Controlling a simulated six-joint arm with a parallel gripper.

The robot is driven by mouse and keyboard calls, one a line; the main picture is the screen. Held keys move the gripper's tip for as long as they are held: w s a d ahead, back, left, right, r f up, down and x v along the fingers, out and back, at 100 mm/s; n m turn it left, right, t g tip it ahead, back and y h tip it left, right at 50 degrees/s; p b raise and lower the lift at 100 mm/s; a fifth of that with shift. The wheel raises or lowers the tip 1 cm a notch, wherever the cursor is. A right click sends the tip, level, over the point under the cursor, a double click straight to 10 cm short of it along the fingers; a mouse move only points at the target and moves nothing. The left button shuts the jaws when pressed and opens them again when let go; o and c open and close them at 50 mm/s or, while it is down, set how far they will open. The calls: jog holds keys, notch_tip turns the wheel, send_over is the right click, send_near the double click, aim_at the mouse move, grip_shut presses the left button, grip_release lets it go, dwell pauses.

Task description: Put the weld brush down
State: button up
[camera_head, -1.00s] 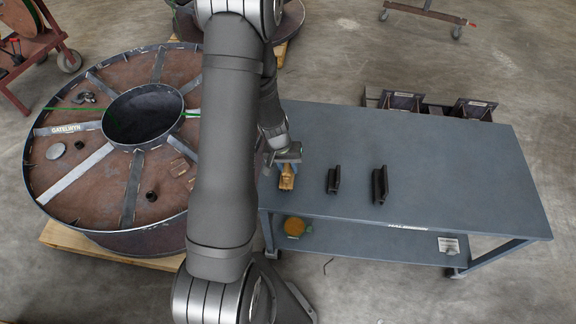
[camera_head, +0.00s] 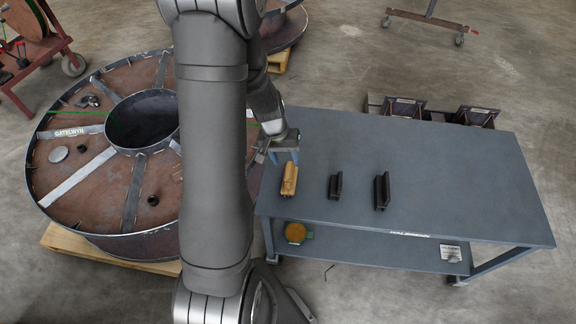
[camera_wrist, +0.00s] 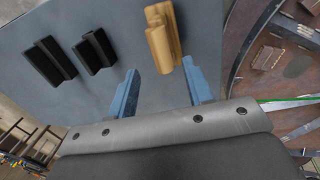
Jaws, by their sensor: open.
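The weld brush, a tan wooden-looking piece (camera_head: 289,180), lies on the blue-grey table (camera_head: 420,190) near its left end. It also shows in the wrist view (camera_wrist: 162,38), just beyond the fingertips. My gripper (camera_head: 284,158) is open and empty, a little behind the brush and apart from it in the head view. Its two blue fingers show in the wrist view (camera_wrist: 160,82) with bare tabletop between them.
Two dark angle-shaped pieces, one (camera_head: 335,186) nearer and one (camera_head: 382,191) farther right, stand on the table. A large steel reel (camera_head: 62,190) is at the left. The table's right half is clear. A round yellowish item (camera_head: 295,232) sits on the lower shelf.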

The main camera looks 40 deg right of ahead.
aim_at(290, 170)
jog(key=shift+w+a+r, duration=0.15)
jog(key=shift+r, duration=0.9)
jog(key=shift+w+a+r, duration=0.1)
jog(key=shift+a+r, duration=0.05)
jog(key=shift+r, duration=0.85)
jog(key=f, duration=0.3)
jog(key=s+d+f, duration=0.1)
jog(key=f, duration=0.7)
jog(key=shift+s+d+f, duration=0.15)
jog(key=shift+s+d, duration=0.15)
jog(key=shift+d, duration=0.1)
jog(key=shift+r, duration=0.35)
